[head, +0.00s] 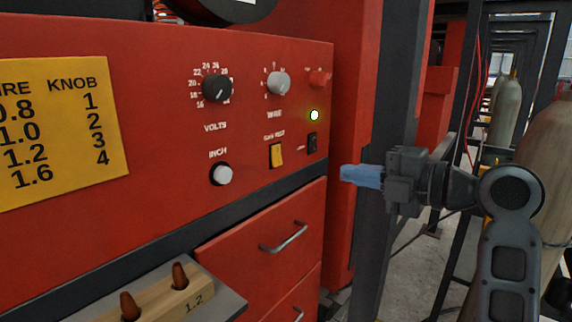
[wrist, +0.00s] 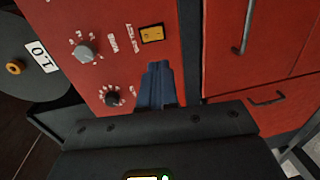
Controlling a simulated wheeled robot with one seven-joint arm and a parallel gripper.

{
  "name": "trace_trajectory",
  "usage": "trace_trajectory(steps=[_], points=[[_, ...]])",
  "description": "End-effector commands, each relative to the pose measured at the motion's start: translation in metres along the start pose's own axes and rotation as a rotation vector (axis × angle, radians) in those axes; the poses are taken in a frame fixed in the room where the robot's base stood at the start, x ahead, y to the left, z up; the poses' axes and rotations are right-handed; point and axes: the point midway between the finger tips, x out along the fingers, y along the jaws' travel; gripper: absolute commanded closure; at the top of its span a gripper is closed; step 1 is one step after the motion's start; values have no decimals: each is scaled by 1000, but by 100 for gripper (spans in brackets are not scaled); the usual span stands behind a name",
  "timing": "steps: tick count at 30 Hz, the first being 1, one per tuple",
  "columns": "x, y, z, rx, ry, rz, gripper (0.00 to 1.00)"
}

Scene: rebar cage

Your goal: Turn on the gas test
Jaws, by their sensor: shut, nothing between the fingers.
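The gas test switch (head: 276,155) is a small yellow rocker on the red machine panel (head: 150,150), under the label that seems to read "gas test". It also shows in the wrist view (wrist: 152,34), upper middle, uncovered. I cannot tell which way the rocker is tipped. My gripper (head: 345,174) has blue fingers closed together and empty. It is right of the panel's edge in the head view, pointing left and apart from the switch. In the wrist view the fingertips (wrist: 157,66) appear just below the switch, pointing towards the panel.
Around the switch are a black rocker (head: 311,143), a lit lamp (head: 314,115), a wire knob (head: 279,83), a volts knob (head: 217,88) and an inch button (head: 221,174). Drawers with a handle (head: 284,238) lie below. A dark post (head: 385,100) stands behind my gripper.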

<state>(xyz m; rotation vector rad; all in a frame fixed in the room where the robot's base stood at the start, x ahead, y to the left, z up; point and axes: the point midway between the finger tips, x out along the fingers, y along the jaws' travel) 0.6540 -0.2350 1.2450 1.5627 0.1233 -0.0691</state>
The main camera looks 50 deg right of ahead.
Motion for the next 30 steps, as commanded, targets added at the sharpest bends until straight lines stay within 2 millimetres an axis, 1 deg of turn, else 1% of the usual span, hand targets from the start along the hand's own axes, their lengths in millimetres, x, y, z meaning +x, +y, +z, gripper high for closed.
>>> trace_trajectory(steps=[11, 16, 26, 27, 30], points=[[4, -3, 0, 0, 2, 1, 100], [12, -6, 0, -2, 4, 2, 100], [28, -5, -1, -1, 0, 2, 100], [38, 1, -2, 6, 6, -1, 100], [58, 2, -2, 6, 5, -2, 100]])
